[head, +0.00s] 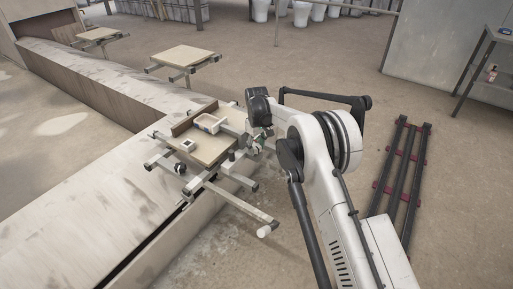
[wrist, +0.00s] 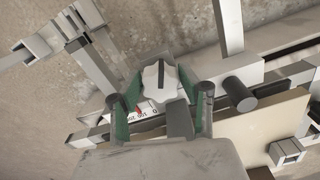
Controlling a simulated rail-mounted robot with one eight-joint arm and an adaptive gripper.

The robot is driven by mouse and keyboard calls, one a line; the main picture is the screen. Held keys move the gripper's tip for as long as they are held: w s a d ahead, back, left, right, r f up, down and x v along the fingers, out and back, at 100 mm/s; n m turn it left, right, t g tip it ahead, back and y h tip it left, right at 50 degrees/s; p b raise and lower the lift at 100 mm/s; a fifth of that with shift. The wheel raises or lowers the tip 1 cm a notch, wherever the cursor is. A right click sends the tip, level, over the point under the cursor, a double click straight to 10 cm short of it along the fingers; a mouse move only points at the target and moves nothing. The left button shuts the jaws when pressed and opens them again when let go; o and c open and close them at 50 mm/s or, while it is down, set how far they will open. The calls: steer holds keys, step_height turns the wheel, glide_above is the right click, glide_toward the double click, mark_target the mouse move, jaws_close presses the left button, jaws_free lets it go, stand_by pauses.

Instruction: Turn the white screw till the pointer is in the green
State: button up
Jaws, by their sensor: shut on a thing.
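The white screw (head: 265,231) cannot be told apart with certainty in the head view; a white cylindrical end shows there on a low bar. In the wrist view a white lobed screw head (wrist: 160,83) with a dark line across it sits between the green-padded fingers of my gripper (wrist: 161,92). The gripper is shut on it. Below it is a white scale plate (wrist: 130,116) with printed numbers and a small red pointer mark (wrist: 139,111), partly covered by a finger. No green zone is discernible. In the head view my gripper (head: 262,138) is at the carriage's right side.
The carriage's board (head: 213,153) carries a white-rimmed tray (head: 209,123) and a small white box (head: 187,145). Metal bars and a dark round knob (head: 180,168) project around it. A concrete kerb (head: 95,90) runs behind. A dark rack (head: 398,175) lies on the right floor.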

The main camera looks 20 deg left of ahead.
mark_target(256, 146)
steer(key=m, duration=0.4)
steer(key=shift+s+a+m, duration=0.1)
steer(key=shift+m, duration=2.2)
steer(key=o, duration=1.1)
steer(key=shift+o, duration=0.2)
steer(key=shift+r, duration=0.15)
step_height(256, 146, up, 12)
